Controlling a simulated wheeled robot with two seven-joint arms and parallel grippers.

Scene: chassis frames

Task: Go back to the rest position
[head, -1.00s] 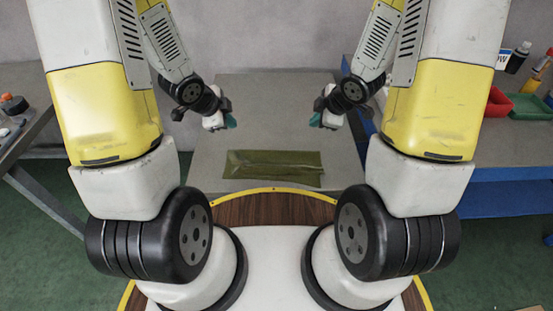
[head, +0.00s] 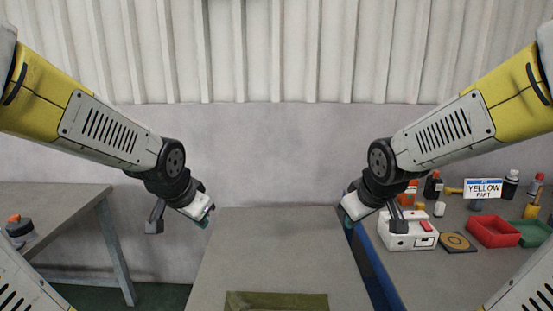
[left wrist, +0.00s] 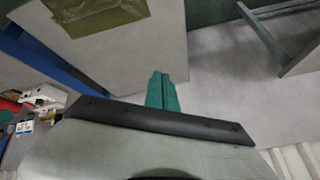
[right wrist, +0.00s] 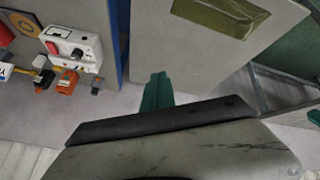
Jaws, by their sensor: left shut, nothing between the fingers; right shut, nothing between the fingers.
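My left gripper (head: 207,216) hangs over the left edge of the middle grey table in the head view. Its green fingers (left wrist: 161,92) are together in the left wrist view, with nothing between them. My right gripper (head: 348,217) is at about the same height on the right side, mirrored. Its green fingers (right wrist: 157,92) are also together and empty in the right wrist view. Both grippers are raised clear of the table and wide apart.
A left bench (head: 60,206) stands apart.

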